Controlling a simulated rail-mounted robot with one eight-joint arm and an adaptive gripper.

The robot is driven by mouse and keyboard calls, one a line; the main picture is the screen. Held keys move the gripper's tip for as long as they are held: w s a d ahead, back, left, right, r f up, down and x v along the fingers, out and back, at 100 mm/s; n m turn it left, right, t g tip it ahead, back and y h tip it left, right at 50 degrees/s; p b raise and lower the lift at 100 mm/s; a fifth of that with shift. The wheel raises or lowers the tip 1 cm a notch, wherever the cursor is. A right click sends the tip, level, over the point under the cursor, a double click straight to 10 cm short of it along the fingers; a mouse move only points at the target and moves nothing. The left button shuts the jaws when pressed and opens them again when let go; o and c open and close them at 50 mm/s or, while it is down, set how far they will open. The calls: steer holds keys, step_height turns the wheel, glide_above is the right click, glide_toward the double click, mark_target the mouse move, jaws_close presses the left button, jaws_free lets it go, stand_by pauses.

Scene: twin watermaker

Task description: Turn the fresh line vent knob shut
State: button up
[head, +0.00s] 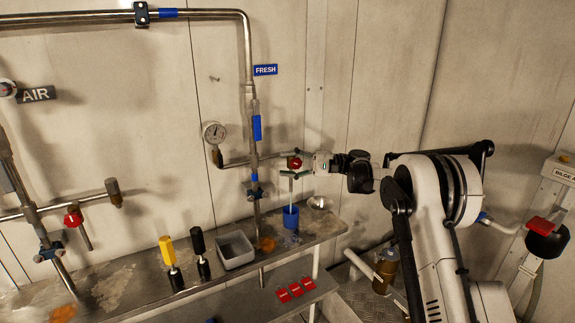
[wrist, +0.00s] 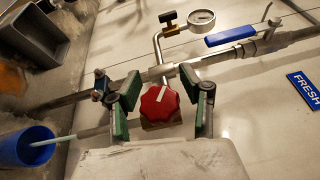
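The fresh line vent knob is a red, faceted knob (wrist: 160,104) with a white mark, seen in the middle of the wrist view; the mark points toward the top, leaning slightly right. In the head view the red knob (head: 294,162) is on the pipe branch below the FRESH sign. My gripper (wrist: 161,82) has green-padded fingers spread apart, one on each side of the knob, with visible gaps. It also shows in the head view (head: 295,173). A thin pale line, stream or tube, runs from below the vent into a blue cup (head: 290,216).
A pressure gauge (head: 214,132) and a blue-handled valve (wrist: 230,36) are on the nearby pipes. The steel bench (head: 110,285) carries a grey bin (head: 235,250), a small bowl (head: 318,203) and yellow and black handled tools. Another red knob (head: 73,216) is on the AIR line.

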jaws_close()
